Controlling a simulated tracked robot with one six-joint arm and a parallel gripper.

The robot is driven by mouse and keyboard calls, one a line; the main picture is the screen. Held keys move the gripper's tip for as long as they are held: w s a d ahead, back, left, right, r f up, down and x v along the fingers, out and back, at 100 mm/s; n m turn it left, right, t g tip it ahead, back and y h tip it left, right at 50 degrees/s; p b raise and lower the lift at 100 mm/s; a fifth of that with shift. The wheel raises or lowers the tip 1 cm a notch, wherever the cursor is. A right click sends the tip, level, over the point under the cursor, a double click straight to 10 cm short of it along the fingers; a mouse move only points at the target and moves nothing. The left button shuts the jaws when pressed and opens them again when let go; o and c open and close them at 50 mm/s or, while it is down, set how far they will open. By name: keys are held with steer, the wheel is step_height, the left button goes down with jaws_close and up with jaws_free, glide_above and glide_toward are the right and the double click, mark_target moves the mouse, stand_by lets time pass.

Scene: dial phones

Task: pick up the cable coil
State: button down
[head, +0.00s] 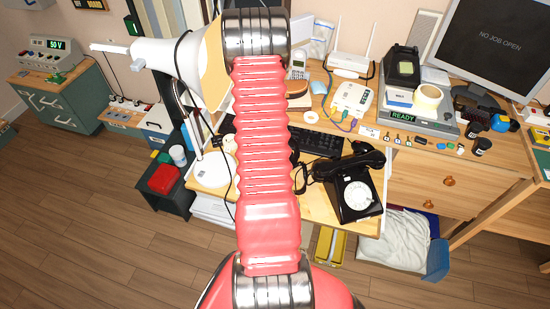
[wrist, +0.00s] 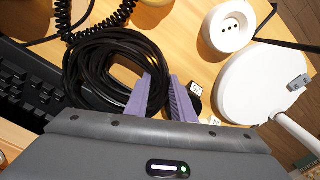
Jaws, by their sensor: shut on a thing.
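The black cable coil (wrist: 130,48) lies on the wooden desktop in the wrist view, wound in many loops. My gripper (wrist: 166,84) is at its right side, with two purple fingers pointing down at the desk. The fingers are shut on the coil's right-hand strands, one finger at the inner side and one at the outer side. My gripper body covers the near part of the coil. In the head view my red arm hides the gripper and most or all of the coil.
A black keyboard (wrist: 28,88) lies left of the coil. A white lamp base (wrist: 258,84) and a round white socket (wrist: 230,27) are on the right. A curly black cord (wrist: 92,22) runs behind the coil. A black dial phone (head: 354,190) stands right of my arm.

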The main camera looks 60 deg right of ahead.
step_height(320, 180, up, 28)
stand_by(0.8)
stand_by(0.5)
